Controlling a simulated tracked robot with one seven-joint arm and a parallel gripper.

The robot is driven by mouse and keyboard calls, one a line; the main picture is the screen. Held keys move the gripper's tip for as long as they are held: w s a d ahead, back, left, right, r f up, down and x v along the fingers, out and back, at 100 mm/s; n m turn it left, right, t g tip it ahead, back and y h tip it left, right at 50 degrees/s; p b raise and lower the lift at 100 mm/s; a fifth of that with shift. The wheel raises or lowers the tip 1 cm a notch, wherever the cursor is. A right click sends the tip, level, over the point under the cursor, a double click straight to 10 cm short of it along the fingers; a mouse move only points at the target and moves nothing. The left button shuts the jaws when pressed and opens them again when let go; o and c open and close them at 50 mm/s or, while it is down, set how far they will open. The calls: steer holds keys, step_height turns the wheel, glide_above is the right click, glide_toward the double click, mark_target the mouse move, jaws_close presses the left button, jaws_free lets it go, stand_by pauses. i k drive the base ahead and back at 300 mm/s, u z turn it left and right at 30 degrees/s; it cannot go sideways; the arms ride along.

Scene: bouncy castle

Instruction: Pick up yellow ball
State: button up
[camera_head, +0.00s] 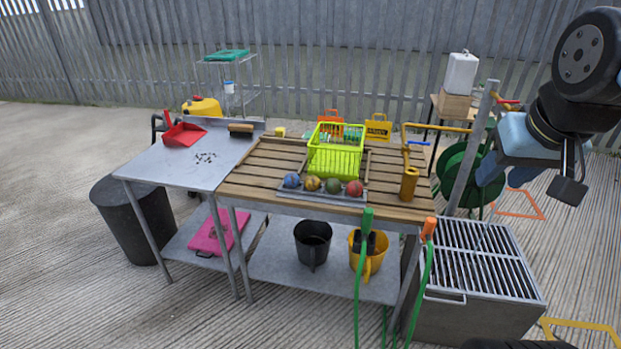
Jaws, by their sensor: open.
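The yellow ball (312,183), mottled with darker marks, sits in a shallow grey tray (322,196) at the front edge of the slatted wooden table. It is second from the left, between a blue ball (292,180) and a dark green ball (333,185). A red ball (355,188) is at the row's right end. My gripper (504,178), with light blue parts, hangs at the right of the view, well to the right of the balls. It is open and appears empty. My arm hides part of the background.
A lime basket (335,158) stands right behind the balls. A brass-coloured cylinder (409,184) stands to their right. A post (472,145) and green hose reel (460,175) are near my gripper. A metal table (190,165) adjoins at left; a grill box (475,270) stands at right.

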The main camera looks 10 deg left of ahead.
mark_target(312, 184)
steer(key=i, duration=0.9)
steer(key=z, duration=0.05)
